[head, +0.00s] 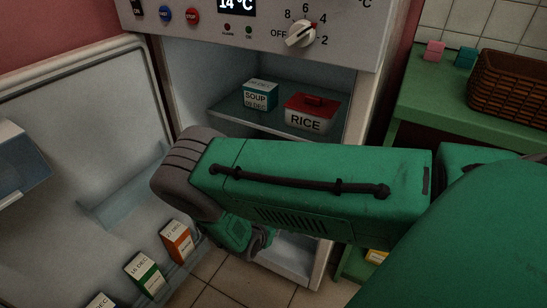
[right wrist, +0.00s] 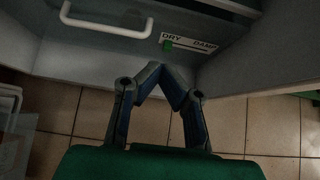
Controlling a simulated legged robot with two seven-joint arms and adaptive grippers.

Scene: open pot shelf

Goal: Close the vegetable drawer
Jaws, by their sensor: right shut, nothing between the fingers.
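The vegetable drawer (right wrist: 90,53) shows in the right wrist view as a grey front with a white bar handle (right wrist: 108,29). A DRY–DAMP label with a green slider (right wrist: 188,44) is to the right of the handle. I cannot tell how far out the drawer stands. My right gripper (right wrist: 163,74) is shut and empty, its fingertips close to the lower part of the drawer front; contact is unclear. In the head view my right arm crosses the fridge and hides the drawer; the gripper's lower part (head: 258,240) partly shows. My left gripper is not in view.
The fridge door (head: 85,95) stands open at left, with several dated cartons (head: 145,270) in its rack. A soup box (head: 260,94) and a red-lidded rice container (head: 312,112) sit on the fridge shelf. A green counter (head: 432,95) with a wicker basket (head: 510,85) is at right.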

